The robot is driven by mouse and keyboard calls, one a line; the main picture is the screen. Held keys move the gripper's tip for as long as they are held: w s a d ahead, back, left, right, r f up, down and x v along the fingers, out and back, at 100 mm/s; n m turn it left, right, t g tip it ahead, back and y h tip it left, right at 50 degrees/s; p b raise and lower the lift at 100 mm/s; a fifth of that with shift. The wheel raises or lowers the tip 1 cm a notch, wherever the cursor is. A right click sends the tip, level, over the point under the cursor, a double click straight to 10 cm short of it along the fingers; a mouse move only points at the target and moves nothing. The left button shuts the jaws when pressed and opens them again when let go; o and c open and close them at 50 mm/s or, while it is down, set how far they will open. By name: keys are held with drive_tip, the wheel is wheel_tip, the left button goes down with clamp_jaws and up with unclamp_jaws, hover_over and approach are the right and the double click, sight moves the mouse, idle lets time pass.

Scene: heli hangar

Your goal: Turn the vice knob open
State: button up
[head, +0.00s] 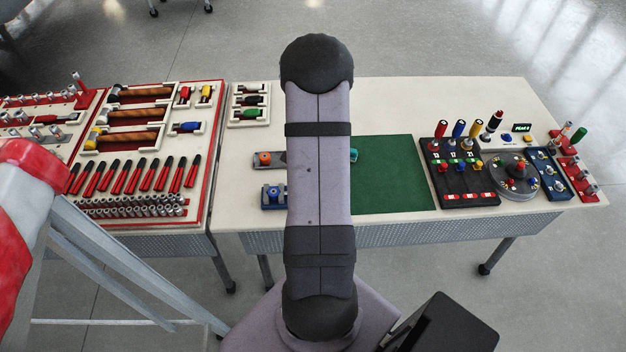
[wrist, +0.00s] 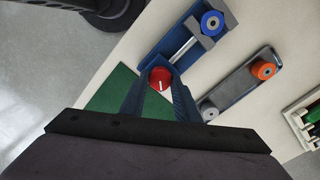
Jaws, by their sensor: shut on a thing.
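In the wrist view the vice (wrist: 160,48) is a blue base with a bright metal rod and a grey jaw block. A blue ring-shaped piece (wrist: 212,22) sits at its far end. The red vice knob (wrist: 160,78), with a white mark on its face, is at the near end. My gripper (wrist: 160,84) is shut on the red knob, one dark finger on each side. In the head view the left end of the vice (head: 271,203) shows beside my arm. My arm hides the knob and my gripper there.
A grey bar fixture (wrist: 240,85) with an orange knob (wrist: 263,70) lies beside the vice. A green mat (head: 395,175) lies right of my arm, with a black screwdriver rack (head: 470,200) beyond it. Tool trays (head: 150,140) fill the left. A ladder (head: 105,255) stands at front left.

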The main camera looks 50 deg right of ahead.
drive_tip(key=shift+n, duration=0.3)
drive_tip(key=n, duration=0.4)
drive_tip(key=shift+n, duration=0.3)
drive_tip(key=n, duration=0.4)
drive_tip(key=shift+w+n, duration=0.1)
drive_tip(key=shift+n, duration=0.2)
drive_tip(key=n, duration=1)
drive_tip(key=o, duration=1.1)
drive_tip(key=shift+a, duration=0.1)
drive_tip(key=shift+c, duration=0.2)
drive_tip(key=shift+r, duration=0.15)
